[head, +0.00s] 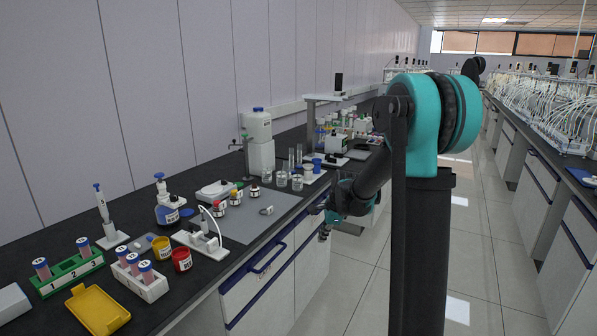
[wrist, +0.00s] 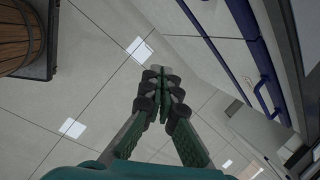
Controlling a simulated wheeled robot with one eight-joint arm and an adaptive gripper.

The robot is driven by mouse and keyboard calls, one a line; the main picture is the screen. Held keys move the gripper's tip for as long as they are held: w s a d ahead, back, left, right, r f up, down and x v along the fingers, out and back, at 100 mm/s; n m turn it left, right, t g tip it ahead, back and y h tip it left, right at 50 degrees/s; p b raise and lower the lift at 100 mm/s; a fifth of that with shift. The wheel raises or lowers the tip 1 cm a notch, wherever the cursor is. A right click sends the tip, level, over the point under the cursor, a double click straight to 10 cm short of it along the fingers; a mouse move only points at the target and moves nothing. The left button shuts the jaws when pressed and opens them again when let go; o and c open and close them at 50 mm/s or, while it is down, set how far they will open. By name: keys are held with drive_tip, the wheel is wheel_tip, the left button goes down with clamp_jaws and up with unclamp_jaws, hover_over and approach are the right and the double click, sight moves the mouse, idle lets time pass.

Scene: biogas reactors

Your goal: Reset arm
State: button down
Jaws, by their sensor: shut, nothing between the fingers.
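My arm shows teal and black in the head view, bent down beside the front edge of the black bench. My gripper (wrist: 153,85) is shut and empty in the wrist view, with its fingertips together. Below it is the tiled floor. In the head view my gripper (head: 326,228) is small and partly hidden, hanging near the bench's cabinet front, apart from the things on the bench top.
The bench (head: 205,272) carries a green tube rack (head: 68,274), a white tube rack (head: 143,284), a yellow lid (head: 97,310), a grey mat (head: 250,225) and glassware. Blue cabinet handles (head: 268,258) stick out. A wooden barrel (wrist: 22,35) stands at the wrist view's upper left. The aisle floor (head: 480,225) is clear.

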drive_tip(key=s+d+f+n+h, duration=0.1)
drive_tip(key=s+d+n, duration=0.2)
drive_tip(key=s, duration=0.6)
drive_tip(key=s+d+f+n+t+h, duration=0.1)
drive_tip(key=s+d+n, duration=0.3)
drive_tip(key=s+n, duration=0.4)
drive_tip(key=s+d+f+n, duration=0.1)
drive_tip(key=s+d+n, duration=0.2)
drive_tip(key=s, duration=0.9)
drive_tip(key=n, duration=0.3)
drive_tip(key=shift+d+h, duration=0.2)
drive_tip(key=shift+h, duration=0.2)
